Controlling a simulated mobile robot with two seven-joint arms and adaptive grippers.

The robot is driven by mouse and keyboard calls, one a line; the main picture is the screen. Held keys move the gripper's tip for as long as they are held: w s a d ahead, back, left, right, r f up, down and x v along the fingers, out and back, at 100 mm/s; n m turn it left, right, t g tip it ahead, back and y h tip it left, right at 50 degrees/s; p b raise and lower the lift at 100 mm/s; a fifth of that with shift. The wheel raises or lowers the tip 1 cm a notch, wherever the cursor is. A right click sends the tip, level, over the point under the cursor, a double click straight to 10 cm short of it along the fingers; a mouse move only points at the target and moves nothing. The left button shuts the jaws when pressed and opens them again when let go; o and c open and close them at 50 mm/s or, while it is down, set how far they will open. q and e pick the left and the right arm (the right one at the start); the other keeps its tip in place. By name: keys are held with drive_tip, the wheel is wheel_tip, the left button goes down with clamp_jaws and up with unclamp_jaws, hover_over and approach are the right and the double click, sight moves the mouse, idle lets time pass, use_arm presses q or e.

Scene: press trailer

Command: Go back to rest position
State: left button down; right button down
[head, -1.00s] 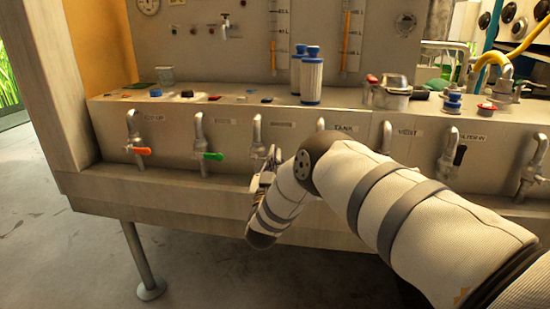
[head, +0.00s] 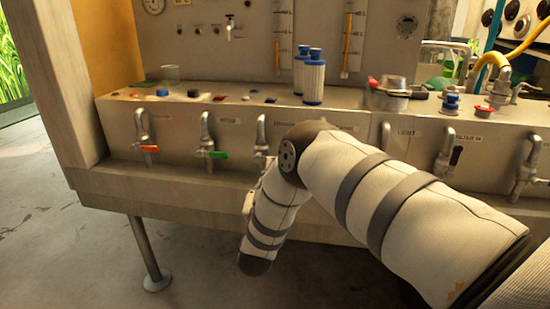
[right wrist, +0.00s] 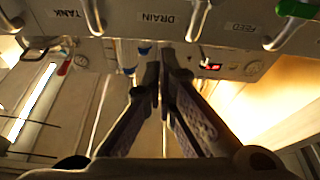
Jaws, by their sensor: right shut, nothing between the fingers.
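My right arm (head: 390,195) comes in from the right in the head view and bends in front of the trailer's front panel. Its forearm hangs down, with the dark end below the panel's lower edge. My right gripper is mostly hidden behind the forearm there. In the right wrist view my right gripper (right wrist: 165,68) has its two fingers together with nothing between them. It points toward the panel with the TANK, DRAIN and FEED labels, apart from the taps as far as I can tell. My left gripper is in neither view.
Taps line the front panel (head: 175,175), including one with an orange handle (head: 148,149) and one with a green handle (head: 215,155). Blue-capped filter cartridges (head: 313,80) stand on the ledge. A support leg (head: 147,250) meets the floor at left. The floor (head: 90,255) in front is open.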

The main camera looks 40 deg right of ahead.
drive_tip(key=shift+s+a+f, duration=0.1)
idle(0.4)
